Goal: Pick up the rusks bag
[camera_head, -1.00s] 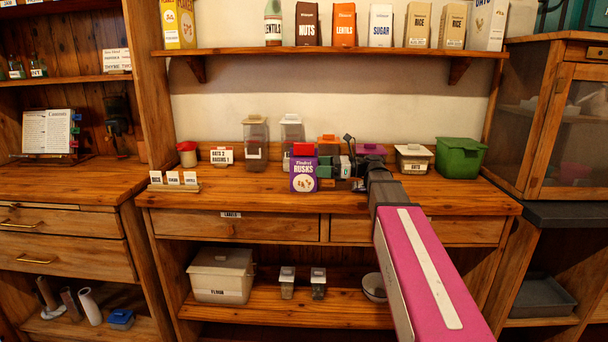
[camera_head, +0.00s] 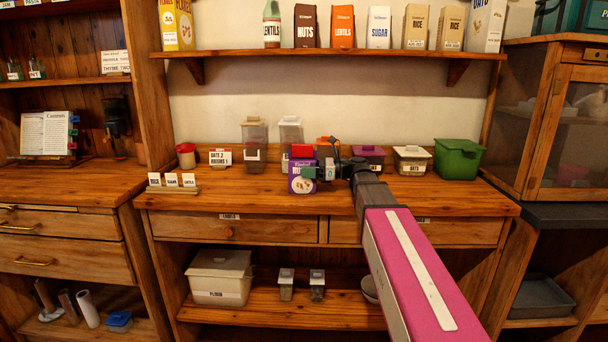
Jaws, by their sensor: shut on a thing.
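The rusks bag (camera_head: 301,184) is a purple pack with a red top and a pale picture on its front. It stands upright at the middle of the wooden counter (camera_head: 260,203), near its front. My gripper (camera_head: 312,172) reaches in from the right and is shut on the bag. The gripper covers part of the bag's label. Whether the bag's base touches the counter is hard to tell.
Clear jars (camera_head: 254,146) stand behind the bag to the left. A purple-lidded container (camera_head: 369,156), an oats container (camera_head: 411,160) and a green bin (camera_head: 458,158) stand to the right. Card labels (camera_head: 172,181) sit at the left. A shelf (camera_head: 340,52) with several packs hangs above.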

